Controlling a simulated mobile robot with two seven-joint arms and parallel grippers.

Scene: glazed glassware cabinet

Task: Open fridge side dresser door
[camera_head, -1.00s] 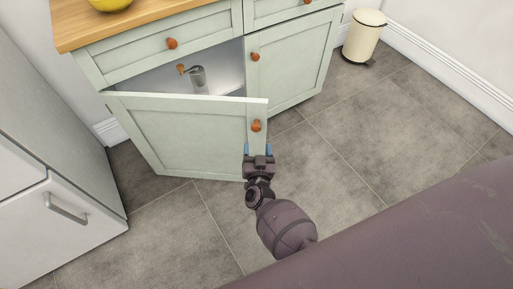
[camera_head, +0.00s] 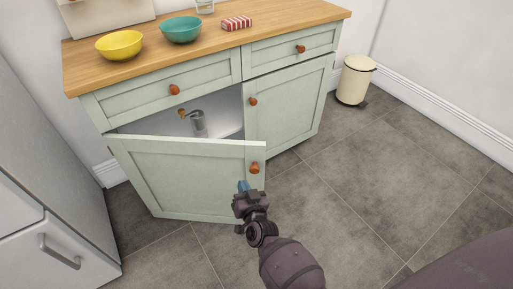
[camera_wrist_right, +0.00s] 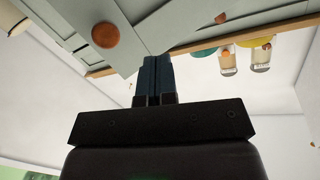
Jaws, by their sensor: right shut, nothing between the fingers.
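The fridge-side dresser door (camera_head: 185,177) is pale green and stands partly open, swung out from its left edge. Its round orange-brown knob (camera_head: 254,168) is near the door's upper right corner. My right gripper (camera_head: 243,187) is shut and empty, just below the knob and close to the door's front near its free edge. Whether it touches the door cannot be told. In the right wrist view the shut fingers (camera_wrist_right: 157,80) lie beside the knob (camera_wrist_right: 105,35), apart from it. My left gripper is out of view.
The fridge (camera_head: 50,170) stands at the left. The dresser's right door (camera_head: 286,104) is closed. A metal grinder (camera_head: 198,124) shows inside the open cabinet. Bowls (camera_head: 120,45) stand on the wooden top. A cream bin (camera_head: 356,80) is at the right; the floor in front is clear.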

